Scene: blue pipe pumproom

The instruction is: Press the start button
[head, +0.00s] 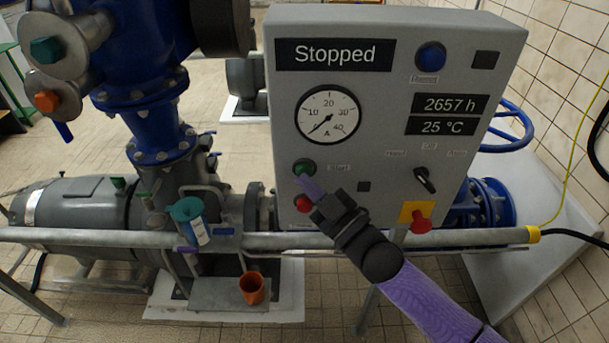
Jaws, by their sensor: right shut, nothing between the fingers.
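The grey control panel (380,80) stands in the middle of the head view, and its top display reads "Stopped" (334,54). The green start button (304,167) sits at the panel's lower left, with a label beside it. I cannot tell whether the tips touch the panel. My left gripper is not in view.
A grey rail (480,238) runs across below the panel. A rotary switch (425,180) and a red knob on a yellow plate (420,222) are at the panel's lower right. A blue lamp (430,55) is above. An orange cup (252,288) stands at lower left.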

